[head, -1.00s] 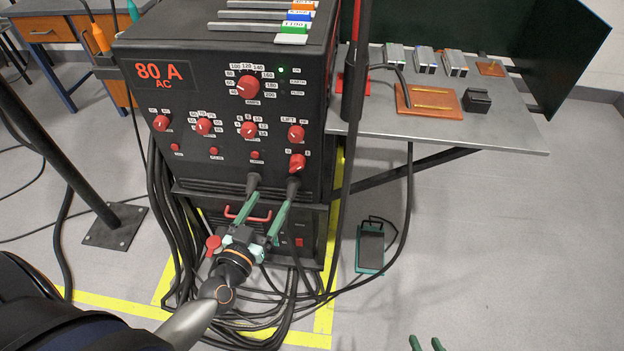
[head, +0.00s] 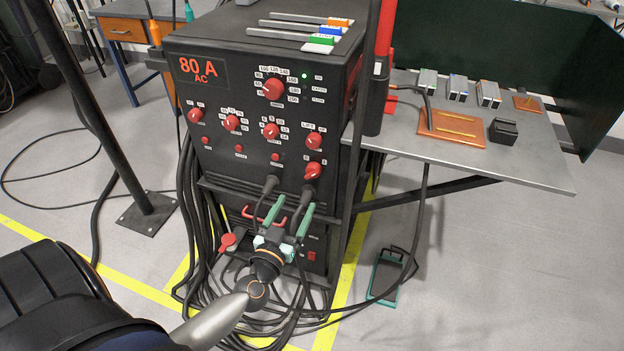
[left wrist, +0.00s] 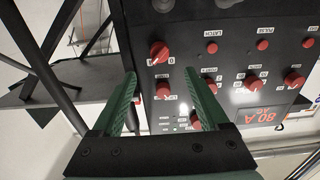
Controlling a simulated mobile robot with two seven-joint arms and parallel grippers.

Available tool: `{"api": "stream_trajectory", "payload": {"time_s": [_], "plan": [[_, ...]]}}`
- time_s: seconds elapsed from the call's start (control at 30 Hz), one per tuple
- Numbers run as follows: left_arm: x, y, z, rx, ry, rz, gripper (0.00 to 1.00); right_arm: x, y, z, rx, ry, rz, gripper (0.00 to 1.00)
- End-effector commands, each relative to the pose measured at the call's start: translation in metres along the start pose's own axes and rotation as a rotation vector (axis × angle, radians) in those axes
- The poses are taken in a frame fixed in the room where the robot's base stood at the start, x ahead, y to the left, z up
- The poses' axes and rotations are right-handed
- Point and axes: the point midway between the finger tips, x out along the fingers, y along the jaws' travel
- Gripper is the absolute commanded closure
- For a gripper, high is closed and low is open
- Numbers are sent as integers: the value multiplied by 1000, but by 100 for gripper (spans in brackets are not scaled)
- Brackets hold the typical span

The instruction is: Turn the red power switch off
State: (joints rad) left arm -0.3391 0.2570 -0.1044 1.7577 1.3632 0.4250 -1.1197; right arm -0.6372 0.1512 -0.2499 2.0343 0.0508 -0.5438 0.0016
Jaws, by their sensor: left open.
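A red rotary switch (head: 313,171) sits at the lower right of the black machine's front panel (head: 235,182), with small labels above it. It also shows in the left wrist view (left wrist: 158,52), where the panel appears upside down, its white pointer slanting. My left gripper (head: 291,207) is open and empty, in front of the panel's lower right part, below the switch. In the left wrist view the switch appears between the lines of its green fingers (left wrist: 158,85), beyond their tips; I see no contact. My right gripper is not in view.
Other red knobs (head: 272,89) and small red buttons crowd the panel. Black cables plug in below the switch, behind my left fingers. A lower unit has a red handle (head: 264,214) and a small red switch (head: 311,256). A side shelf (head: 450,150) stands right.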

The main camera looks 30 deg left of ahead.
Motion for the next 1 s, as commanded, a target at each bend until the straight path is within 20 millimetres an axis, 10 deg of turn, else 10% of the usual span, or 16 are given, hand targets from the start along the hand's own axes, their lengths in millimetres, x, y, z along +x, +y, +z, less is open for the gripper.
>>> {"api": "stream_trajectory", "payload": {"time_s": [0.5,1.0], "plan": [[92,1,1,-1,2,2,22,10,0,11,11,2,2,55],[107,0,0,0,0,2,22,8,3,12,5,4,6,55]]}}
